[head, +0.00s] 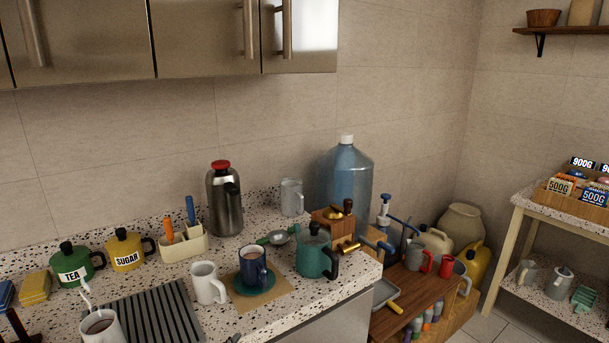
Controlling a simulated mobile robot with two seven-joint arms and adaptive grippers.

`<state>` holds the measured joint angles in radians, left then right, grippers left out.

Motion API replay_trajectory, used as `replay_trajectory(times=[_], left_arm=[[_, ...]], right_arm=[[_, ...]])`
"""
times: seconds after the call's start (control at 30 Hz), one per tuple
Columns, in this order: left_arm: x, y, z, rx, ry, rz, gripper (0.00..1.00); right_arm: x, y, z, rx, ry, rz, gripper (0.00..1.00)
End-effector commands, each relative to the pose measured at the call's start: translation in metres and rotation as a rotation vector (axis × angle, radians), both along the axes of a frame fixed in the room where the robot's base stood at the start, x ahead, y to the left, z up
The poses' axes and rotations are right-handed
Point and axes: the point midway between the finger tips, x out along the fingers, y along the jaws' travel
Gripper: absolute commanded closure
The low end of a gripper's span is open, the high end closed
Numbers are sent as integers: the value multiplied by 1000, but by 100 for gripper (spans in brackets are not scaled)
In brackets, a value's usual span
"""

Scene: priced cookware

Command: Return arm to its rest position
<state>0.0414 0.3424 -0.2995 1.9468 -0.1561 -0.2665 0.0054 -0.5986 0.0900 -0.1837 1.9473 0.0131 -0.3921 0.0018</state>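Neither of my grippers can be made out in the head view, and no arm of mine is clearly seen. A small dark piece (233,338) shows at the bottom edge of the picture; too little of it shows to tell what it is. On the speckled counter (225,325), a dark blue mug (252,270) stands on a green saucer over a tan mat. A white mug (208,284) stands left of it, and a green pot (315,256) stands right of it.
A striped dark mat (155,317) and a filled white cup (101,328) are at the front left. A steel flask (225,200) and a large blue bottle (345,180) stand at the back.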

Motion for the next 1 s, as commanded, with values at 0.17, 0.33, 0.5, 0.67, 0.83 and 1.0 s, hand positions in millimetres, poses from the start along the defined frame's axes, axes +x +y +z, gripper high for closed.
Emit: replay_trajectory(times=[0.17,0.33,0.5,0.67,0.83,1.0], left_arm=[[-90,37,-104,-138,322,173,28],[-192,61,-171,-242,535,327,28],[-269,75,-203,-265,652,425,28],[-288,76,-209,-267,680,443,28],[-288,76,-209,-267,680,443,28],[-288,76,-209,-267,680,443,28]], right_arm=[[3,2,4,5,-8,-4,60],[5,3,8,8,-13,-5,60],[5,3,9,8,-15,-5,60],[5,3,9,7,-14,-5,60],[5,3,9,7,-14,-5,60],[5,3,9,7,-14,-5,60]])
